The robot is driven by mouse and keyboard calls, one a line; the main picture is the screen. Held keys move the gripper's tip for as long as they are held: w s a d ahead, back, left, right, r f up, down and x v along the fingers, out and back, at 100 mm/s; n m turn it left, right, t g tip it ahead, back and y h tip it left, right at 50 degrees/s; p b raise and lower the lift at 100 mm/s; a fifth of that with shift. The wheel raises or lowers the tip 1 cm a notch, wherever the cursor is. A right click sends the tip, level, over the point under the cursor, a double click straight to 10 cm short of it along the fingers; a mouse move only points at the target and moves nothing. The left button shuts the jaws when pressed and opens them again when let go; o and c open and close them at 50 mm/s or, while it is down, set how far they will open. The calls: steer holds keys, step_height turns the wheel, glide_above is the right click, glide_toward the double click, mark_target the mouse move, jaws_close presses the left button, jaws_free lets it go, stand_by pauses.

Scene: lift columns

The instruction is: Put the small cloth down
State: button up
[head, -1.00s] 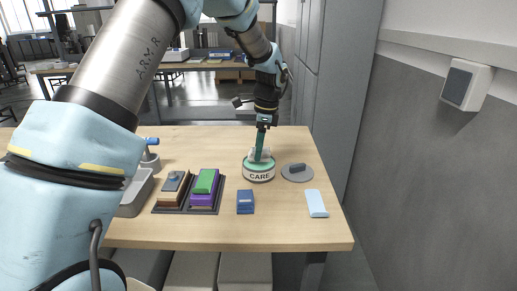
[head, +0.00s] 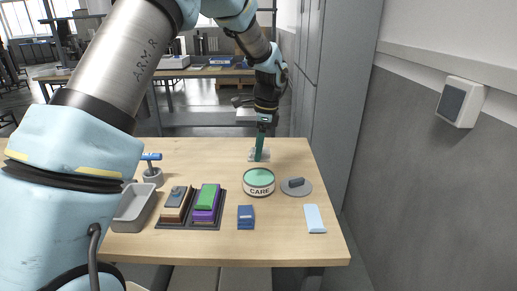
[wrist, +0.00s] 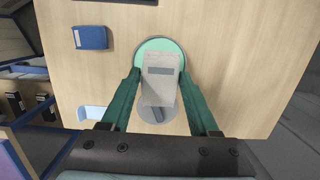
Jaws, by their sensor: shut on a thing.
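The small cloth is a pale grey-white piece (head: 252,155) at my gripper's tip, behind the tin in the head view. In the wrist view the cloth (wrist: 159,88) sits between my two green fingers and has a darker grey band. My gripper (head: 260,154) points down and is shut on it. I cannot tell whether the cloth touches the table (head: 200,151). The round tin (head: 259,188) with a green top and the word CARE stands in front of it; the tin's green top (wrist: 150,45) is partly hidden by the cloth in the wrist view.
A grey disc (head: 302,191) with a dark block is right of the tin. A light blue slab (head: 315,219) and a blue box (head: 246,222) lie in front. The wooden top behind and left of the cloth is clear.

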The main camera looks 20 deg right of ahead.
steer(key=shift+s, duration=0.1)
steer(key=s+a+f+b, duration=0.25)
steer(key=s+b, duration=0.65)
steer(key=s, duration=0.6)
steer(key=p, duration=0.1)
glide_above(271, 222)
steer(key=f, duration=0.4)
steer(key=shift+d+f, duration=0.15)
steer(key=shift+d, duration=0.1)
steer(key=shift+f+p, duration=0.35)
steer(key=shift+f, duration=1.85)
steer(key=shift+f, duration=0.15)
steer(key=o, duration=1.3)
steer(key=shift+o, duration=0.2)
step_height(271, 222, up, 12)
steer(key=d+b, duration=0.1)
steer(key=shift+s+d, duration=0.3)
steer(key=shift+s, duration=0.1)
